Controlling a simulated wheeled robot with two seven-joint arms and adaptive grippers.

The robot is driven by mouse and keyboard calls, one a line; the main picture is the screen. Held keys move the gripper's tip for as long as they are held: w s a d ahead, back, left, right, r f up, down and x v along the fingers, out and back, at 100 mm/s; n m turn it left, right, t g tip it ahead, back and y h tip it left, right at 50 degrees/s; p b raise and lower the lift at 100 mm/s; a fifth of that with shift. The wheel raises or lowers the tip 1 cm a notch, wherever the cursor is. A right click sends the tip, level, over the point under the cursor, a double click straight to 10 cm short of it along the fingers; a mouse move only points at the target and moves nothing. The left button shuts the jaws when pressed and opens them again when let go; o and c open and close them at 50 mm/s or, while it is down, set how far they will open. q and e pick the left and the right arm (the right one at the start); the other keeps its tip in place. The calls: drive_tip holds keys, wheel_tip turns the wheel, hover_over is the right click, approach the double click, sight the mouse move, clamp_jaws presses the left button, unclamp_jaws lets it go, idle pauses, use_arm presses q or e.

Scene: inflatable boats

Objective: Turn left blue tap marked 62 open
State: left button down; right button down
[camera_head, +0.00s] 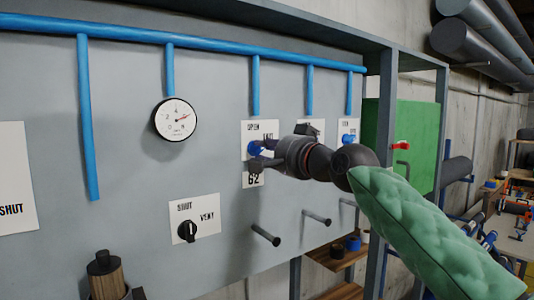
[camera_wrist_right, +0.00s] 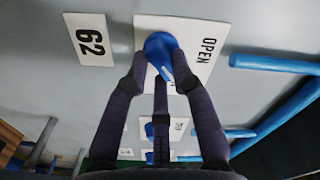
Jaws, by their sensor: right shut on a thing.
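The left blue tap (camera_head: 254,147) is on the grey panel, on a white plate reading OPEN (camera_head: 260,127), above a tag marked 62 (camera_head: 252,180). My right gripper (camera_head: 262,158) comes in from the right and is shut on this tap. The right wrist view shows the gripper's dark fingers (camera_wrist_right: 163,78) around the blue knob (camera_wrist_right: 160,46), with the 62 tag (camera_wrist_right: 90,40) beside it. A pale mark shows on the knob. The fingers partly cover the knob and plate. My left gripper is not in view.
Two more plates with taps (camera_head: 310,131) (camera_head: 348,138) sit to the right. A dial gauge (camera_head: 175,119) and a black VENT knob (camera_head: 188,231) are left of the tap. Pegs (camera_head: 265,235) stick out below. Blue pipes (camera_head: 200,40) run above.

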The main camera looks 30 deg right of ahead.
drive_tip(key=n+b, duration=0.1)
drive_tip(key=n, duration=0.4)
drive_tip(key=shift+a+b, duration=0.1)
drive_tip(key=shift+b, duration=0.2)
drive_tip(key=n+b, duration=0.1)
drive_tip(key=n, duration=0.4)
drive_tip(key=shift+r, duration=0.2)
drive_tip(key=shift+n, duration=0.5)
drive_tip(key=c, duration=1)
unclamp_jaws()
drive_tip(key=shift+w, duration=0.1)
drive_tip(key=shift+c, duration=0.2)
drive_tip(key=shift+r, duration=0.1)
drive_tip(key=s, duration=1.2)
drive_tip(key=shift+d, duration=0.4)
